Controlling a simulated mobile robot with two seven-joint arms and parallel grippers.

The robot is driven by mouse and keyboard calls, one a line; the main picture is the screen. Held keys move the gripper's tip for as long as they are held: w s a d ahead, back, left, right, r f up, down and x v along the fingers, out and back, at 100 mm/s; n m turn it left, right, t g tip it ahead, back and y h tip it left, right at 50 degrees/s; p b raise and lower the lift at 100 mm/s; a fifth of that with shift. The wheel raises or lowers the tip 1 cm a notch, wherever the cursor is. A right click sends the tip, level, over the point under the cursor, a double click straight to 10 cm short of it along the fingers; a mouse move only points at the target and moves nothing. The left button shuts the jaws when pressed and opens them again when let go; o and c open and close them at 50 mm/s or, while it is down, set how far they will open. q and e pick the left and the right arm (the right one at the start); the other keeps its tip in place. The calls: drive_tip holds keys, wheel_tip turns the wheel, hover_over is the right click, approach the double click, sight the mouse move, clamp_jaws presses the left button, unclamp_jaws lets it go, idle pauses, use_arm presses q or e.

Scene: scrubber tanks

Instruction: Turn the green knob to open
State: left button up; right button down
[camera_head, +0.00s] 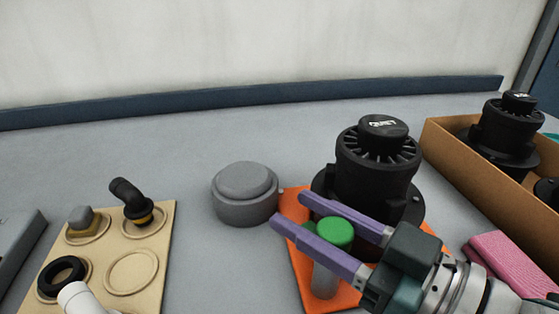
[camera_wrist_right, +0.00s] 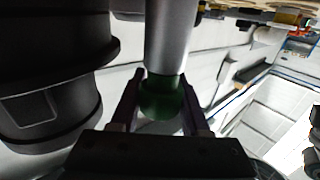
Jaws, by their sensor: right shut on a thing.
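The green knob (camera_head: 335,232) caps a short grey upright post (camera_head: 324,281) on an orange mat (camera_head: 294,240), in front of a black scrubber tank (camera_head: 378,165). My right gripper (camera_head: 288,210) reaches in from the right with its two purple fingers on either side of the knob, shut on it. In the right wrist view the green knob (camera_wrist_right: 161,98) sits between the fingers at the end of the grey post (camera_wrist_right: 170,40). The tank (camera_wrist_right: 50,75) stands close at the left there. My left gripper is not in view.
A grey round lidded container (camera_head: 245,195) stands left of the mat. A beige board (camera_head: 165,240) with fittings lies at the left. A cardboard box (camera_head: 455,150) with another black tank and a pink cloth (camera_head: 505,262) are at the right. The back of the table is clear.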

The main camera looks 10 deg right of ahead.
sight(351, 243)
idle(0.3)
drive_tip(key=shift+c, duration=1.9)
unclamp_jaws()
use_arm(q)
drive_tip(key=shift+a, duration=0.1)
use_arm(e)
drive_tip(key=shift+s, duration=0.15)
drive_tip(key=v, duration=0.9)
drive_tip(key=shift+s+d, duration=0.15)
drive_tip(key=shift+d, duration=0.25)
